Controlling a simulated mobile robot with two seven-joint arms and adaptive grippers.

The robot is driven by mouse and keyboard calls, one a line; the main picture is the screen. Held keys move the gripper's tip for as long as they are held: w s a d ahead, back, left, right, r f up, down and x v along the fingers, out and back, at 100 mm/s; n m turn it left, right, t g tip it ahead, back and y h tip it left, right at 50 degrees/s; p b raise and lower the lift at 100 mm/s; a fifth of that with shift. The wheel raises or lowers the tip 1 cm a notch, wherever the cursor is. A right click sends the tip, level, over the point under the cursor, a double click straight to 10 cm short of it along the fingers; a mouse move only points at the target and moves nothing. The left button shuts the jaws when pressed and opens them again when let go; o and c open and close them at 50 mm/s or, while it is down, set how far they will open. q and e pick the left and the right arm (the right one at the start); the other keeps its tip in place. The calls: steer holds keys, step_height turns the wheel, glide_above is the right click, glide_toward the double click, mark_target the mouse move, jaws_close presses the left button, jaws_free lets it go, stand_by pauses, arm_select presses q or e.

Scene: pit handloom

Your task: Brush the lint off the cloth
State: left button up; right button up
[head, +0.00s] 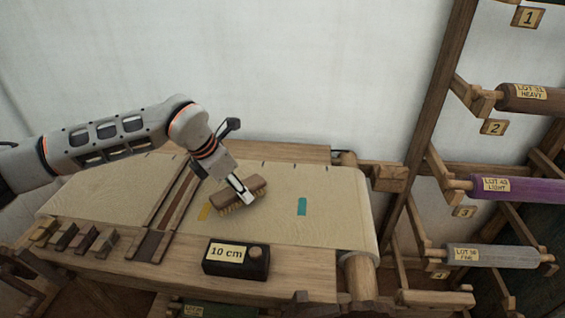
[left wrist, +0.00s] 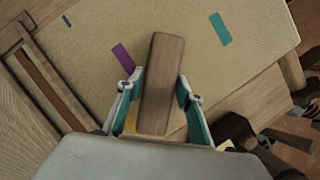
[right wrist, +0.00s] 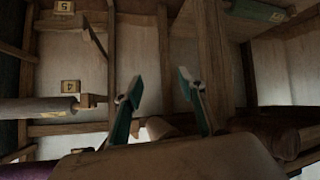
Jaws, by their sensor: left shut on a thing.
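The cream cloth (head: 330,222) lies flat over the loom's table and bends over a roller at its right end. My left gripper (head: 243,194) is shut on the wooden back of a brush (head: 236,195), whose bristles face down at the cloth. I cannot tell whether they touch it. The brush also shows between the fingers in the left wrist view (left wrist: 162,80). A teal patch (head: 302,206) lies on the cloth right of the brush, and a yellow patch (head: 204,211) left of it. A purple patch (left wrist: 123,58) shows in the left wrist view. My right gripper (right wrist: 165,90) is open and empty.
A black box marked 10 cm (head: 236,259) stands at the table's front edge. Several small wooden blocks (head: 83,240) sit at the front left. A wooden slotted bar (head: 178,205) crosses the cloth. A rack holds labelled rolls (head: 518,190) at the right.

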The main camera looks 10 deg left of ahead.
arm_select(q)
step_height(320, 180, up, 2)
steer(key=shift+s+d+p, duration=0.1)
steer(key=shift+d+p, duration=0.05)
steer(key=shift+p, duration=0.3)
steer(key=shift+r+p, duration=0.45)
steer(key=shift+r, duration=0.25)
steer(key=shift+r+p, duration=0.55)
steer(key=shift+r, duration=0.45)
